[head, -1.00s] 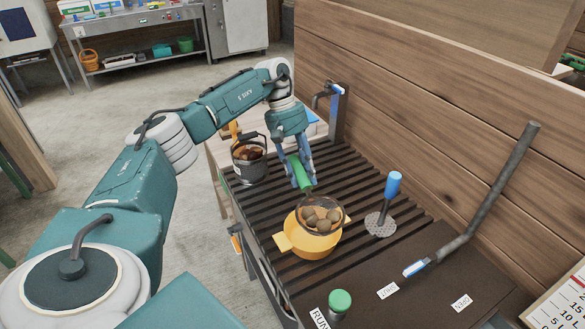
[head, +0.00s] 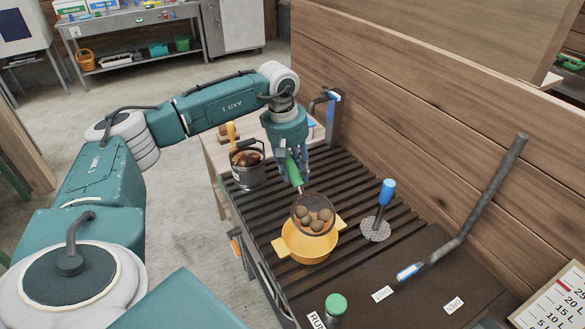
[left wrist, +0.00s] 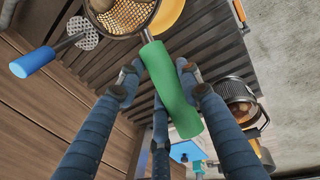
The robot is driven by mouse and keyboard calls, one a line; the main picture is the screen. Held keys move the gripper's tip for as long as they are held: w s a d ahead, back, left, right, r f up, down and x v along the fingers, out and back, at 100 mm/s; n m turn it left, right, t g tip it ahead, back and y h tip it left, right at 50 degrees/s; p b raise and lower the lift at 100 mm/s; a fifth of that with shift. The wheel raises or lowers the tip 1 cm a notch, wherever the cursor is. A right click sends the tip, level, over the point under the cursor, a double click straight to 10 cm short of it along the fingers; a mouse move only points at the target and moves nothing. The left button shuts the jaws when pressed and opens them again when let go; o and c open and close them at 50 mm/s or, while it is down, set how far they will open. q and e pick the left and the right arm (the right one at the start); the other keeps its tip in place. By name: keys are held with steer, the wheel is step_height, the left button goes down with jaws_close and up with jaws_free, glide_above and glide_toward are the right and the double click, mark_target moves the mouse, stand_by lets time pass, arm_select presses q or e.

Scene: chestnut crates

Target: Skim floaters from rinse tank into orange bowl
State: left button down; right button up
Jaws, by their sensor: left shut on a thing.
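My left gripper (head: 294,172) is shut on the green handle (left wrist: 172,92) of a round wire skimmer. The skimmer's dark-rimmed mesh head (left wrist: 125,14) is tilted above the orange bowl, toward its far side. Several brown round floaters (head: 315,219) show at the mesh head in the head view. The two-handled orange bowl (head: 306,250) stands on dark slats; its inside is partly hidden by the skimmer. The bowl also shows at the top of the left wrist view (left wrist: 170,12). My right gripper is not in view.
A dark pail (head: 248,176) of brown things stands left of the gripper. A blue-handled perforated tool (head: 386,195) stands right of the bowl. A green knob (head: 336,304) is in front, and a bent grey pipe (head: 492,195) rises at right. A plank wall (head: 430,100) bounds the far side.

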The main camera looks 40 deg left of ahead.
arm_select(q)
steer(key=s+d+r+t+y+p, duration=0.2)
steer(key=s+d+t+y+p, duration=0.1)
steer(key=d+y+p, duration=0.2)
steer(key=s+d+r+m+t+y+p, duration=0.1)
steer(key=s+d+r+t+y+p, duration=0.1)
steer(key=d+y+p, duration=0.4)
steer(key=shift+s+d+m+t+y, duration=0.35)
steer(key=shift+d+t+y, duration=0.35)
steer(key=shift+d+y, duration=0.75)
steer(key=shift+d+r, duration=0.1)
